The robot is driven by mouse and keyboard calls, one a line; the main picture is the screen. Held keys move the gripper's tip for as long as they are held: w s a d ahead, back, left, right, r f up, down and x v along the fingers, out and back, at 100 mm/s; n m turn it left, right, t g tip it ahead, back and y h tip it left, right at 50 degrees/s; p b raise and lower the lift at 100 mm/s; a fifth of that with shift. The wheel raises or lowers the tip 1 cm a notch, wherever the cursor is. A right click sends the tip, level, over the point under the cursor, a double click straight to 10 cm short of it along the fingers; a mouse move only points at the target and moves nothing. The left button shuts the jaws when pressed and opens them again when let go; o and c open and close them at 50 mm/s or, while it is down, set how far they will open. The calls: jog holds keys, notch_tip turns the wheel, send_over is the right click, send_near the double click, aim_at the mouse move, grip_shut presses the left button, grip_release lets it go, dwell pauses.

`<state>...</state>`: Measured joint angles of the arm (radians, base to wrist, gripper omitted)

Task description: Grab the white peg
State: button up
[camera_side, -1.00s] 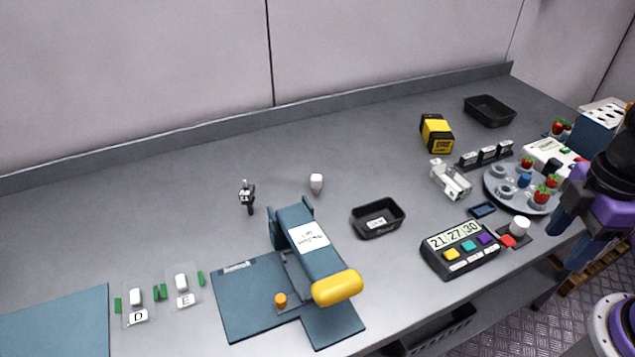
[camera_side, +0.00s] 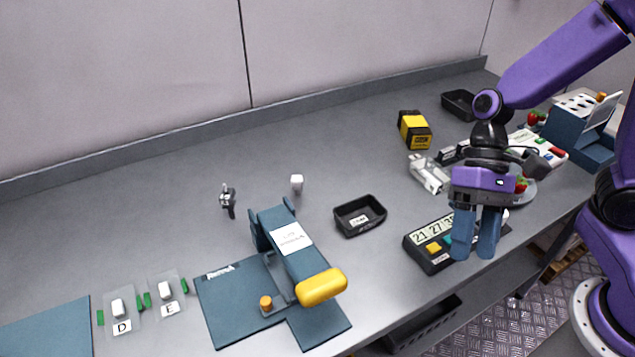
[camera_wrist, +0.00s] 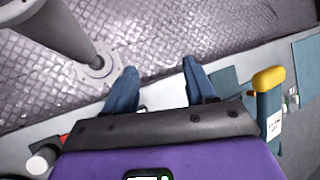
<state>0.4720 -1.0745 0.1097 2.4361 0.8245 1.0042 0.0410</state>
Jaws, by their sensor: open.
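My gripper (camera_side: 474,248) is open and points down in front of the timer, over the bench's front edge. Its two blue fingers (camera_wrist: 160,72) stand apart with nothing between them in the wrist view. A small white upright piece (camera_side: 297,184) stands on the bench behind the press, well left of my gripper. A white round-topped cylinder (camera_wrist: 42,161) shows at the lower left of the wrist view; in the side view my gripper mostly hides that spot. Small white pieces lie on the D card (camera_side: 118,307) and E card (camera_side: 165,289). I cannot tell which one is the peg.
The blue press (camera_side: 285,235) with its yellow handle (camera_side: 322,287) stands front centre. A black tray (camera_side: 360,216) lies between it and the timer (camera_side: 421,247). A yellow-black box (camera_side: 414,130) and another black tray (camera_side: 458,103) are behind. The back left bench is clear.

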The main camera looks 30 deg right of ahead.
jog(key=w+a+m+t+y, duration=0.1)
jog(key=w+a+m+y, duration=0.3)
jog(key=w+m, duration=0.2)
jog(key=m+t+y, duration=0.2)
jog(key=m+t, duration=1)
jog(key=m, duration=0.6)
send_near(297, 184)
jog(key=shift+t, duration=0.4)
jog(key=x, duration=0.5)
jog(key=shift+w+f, duration=0.15)
jog(key=shift+f, duration=0.25)
jog(key=shift+d+f+x, duration=0.15)
jog(key=shift+x, duration=1.15)
jog(key=shift+d+f+x, duration=0.1)
jog(key=shift+f+x, duration=0.1)
jog(key=shift+x, duration=1.1)
jog(key=shift+w, duration=0.1)
jog(key=c, duration=1)
